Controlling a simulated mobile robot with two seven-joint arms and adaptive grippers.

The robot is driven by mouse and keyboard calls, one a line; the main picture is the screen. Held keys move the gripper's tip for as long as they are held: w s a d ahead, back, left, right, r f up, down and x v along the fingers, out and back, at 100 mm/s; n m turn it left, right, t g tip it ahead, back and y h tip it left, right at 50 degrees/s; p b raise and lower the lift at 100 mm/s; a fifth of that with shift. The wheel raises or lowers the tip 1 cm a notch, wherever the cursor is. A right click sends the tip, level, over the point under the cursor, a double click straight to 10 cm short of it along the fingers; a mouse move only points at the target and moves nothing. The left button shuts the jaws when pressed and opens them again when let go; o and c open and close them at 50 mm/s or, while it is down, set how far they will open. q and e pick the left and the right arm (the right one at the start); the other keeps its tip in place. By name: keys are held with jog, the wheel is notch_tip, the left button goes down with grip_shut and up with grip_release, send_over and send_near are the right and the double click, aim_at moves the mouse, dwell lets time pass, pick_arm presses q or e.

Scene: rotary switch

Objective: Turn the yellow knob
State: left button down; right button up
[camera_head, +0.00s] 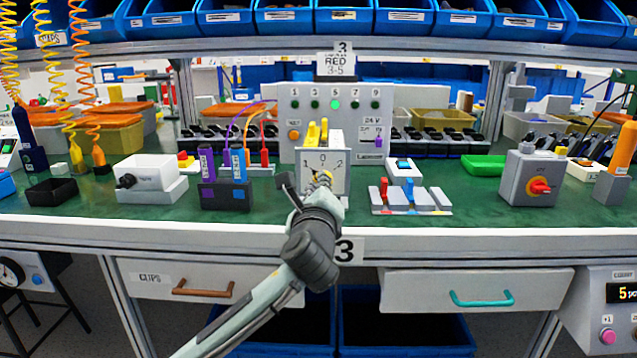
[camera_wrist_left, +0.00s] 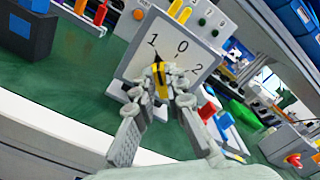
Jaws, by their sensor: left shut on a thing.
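The yellow knob (camera_head: 323,178) sits on the front of a light grey switch box (camera_head: 340,186) with a dial marked 1, 0 and 2. My left gripper (camera_head: 318,188) reaches in from the front and covers much of the knob. In the left wrist view, the yellow knob (camera_wrist_left: 160,82) lies between the two fingers of my left gripper (camera_wrist_left: 159,90), which are shut on it. The knob's dark upper end seems to lean toward the 1, but its exact angle is partly hidden. My right gripper is out of view.
A grey box with a red knob (camera_head: 539,187) stands at the right. Purple and blue blocks (camera_head: 224,194) and a tray with coloured levers (camera_head: 410,200) flank the switch. The bench's front edge runs below.

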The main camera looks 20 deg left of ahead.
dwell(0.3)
pick_arm(q)
jog(key=c, duration=1.6)
grip_release()
jog(key=shift+o, duration=0.2)
jog(key=v, duration=1.2)
